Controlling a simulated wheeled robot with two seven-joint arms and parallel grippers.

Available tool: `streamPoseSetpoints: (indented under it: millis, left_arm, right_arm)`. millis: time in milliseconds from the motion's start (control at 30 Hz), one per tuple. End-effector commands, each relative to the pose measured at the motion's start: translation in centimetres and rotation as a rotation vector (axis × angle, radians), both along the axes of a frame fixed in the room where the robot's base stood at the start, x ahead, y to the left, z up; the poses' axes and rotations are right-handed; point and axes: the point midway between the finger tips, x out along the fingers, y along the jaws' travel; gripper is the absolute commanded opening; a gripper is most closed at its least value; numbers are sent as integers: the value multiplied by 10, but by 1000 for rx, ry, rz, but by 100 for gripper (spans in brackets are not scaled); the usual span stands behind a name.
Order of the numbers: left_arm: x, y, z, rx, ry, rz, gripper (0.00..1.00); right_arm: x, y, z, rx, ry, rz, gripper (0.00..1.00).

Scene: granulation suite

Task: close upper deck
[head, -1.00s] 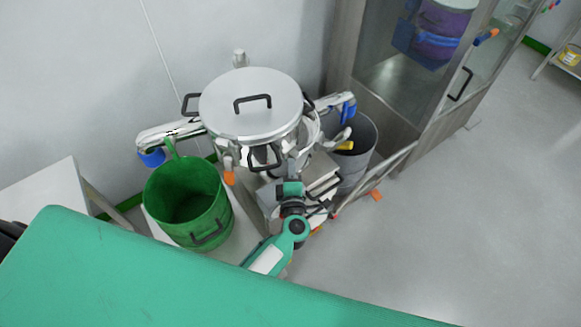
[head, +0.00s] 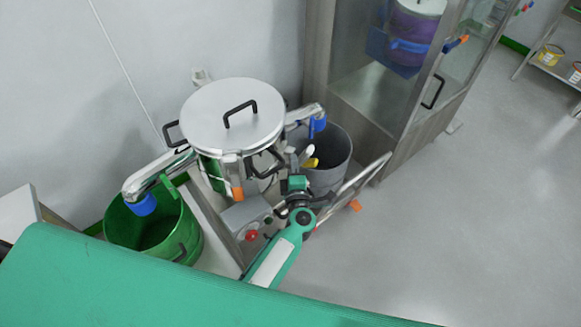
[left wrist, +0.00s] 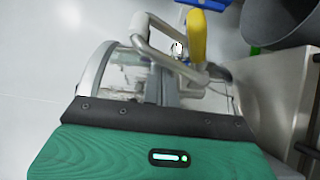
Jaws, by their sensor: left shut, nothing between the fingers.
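A round silver machine with a flat lid (head: 205,118) and a black top handle stands by the wall. Its left spout (head: 160,168) has a blue end (head: 143,205) above a green bucket (head: 160,240). A right spout with a blue end (head: 318,125) reaches over a grey bucket (head: 333,170). An orange-tipped part (head: 237,193) hangs at the machine's front. A yellow lever-like part (head: 310,163) shows beside the grey bucket, and in the left wrist view (left wrist: 196,38). My left gripper (head: 297,175) is shut and empty by the machine's front right; its fingertips are hard to make out.
A control box with a red button (head: 251,235) sits below the machine. A metal frame (head: 365,188) with an orange tip (head: 354,205) slants towards a steel glass-fronted cabinet (head: 400,130). Open floor lies to the right (head: 480,220).

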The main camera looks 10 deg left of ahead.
Motion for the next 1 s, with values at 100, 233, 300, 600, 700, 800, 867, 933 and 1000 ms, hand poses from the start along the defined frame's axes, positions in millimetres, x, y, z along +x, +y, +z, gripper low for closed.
streamPoseSetpoints:
  millis: [100,233,300,600,700,800,867,933,1000]
  left_arm:
    - [5,-4,1,-2,-2,-7,0]
    - [7,-5,2,-1,-3,-8,0]
    - [8,-5,2,-1,-3,-8,0]
    - [9,-5,4,-2,-7,-10,0]
    - [5,-7,5,-2,-7,-10,0]
    - [-7,-9,4,-2,-4,-9,0]
    - [-17,-11,4,-1,-3,-7,0]
    - [-30,-15,3,-3,-2,-7,0]
    - [-41,-18,2,-1,0,-7,0]
  right_arm:
    - [0,-3,-1,-2,1,1,62]
    - [0,-6,-1,-7,1,2,62]
    - [-1,-8,-1,-9,1,3,62]
    - [0,-13,-1,-14,0,5,62]
    - [0,-13,1,-14,0,4,62]
    - [0,-13,3,-14,0,4,62]
    - [1,-13,5,-14,-1,4,62]
    - [3,-13,7,-14,-3,4,62]
    - [5,-13,9,-14,-5,4,62]
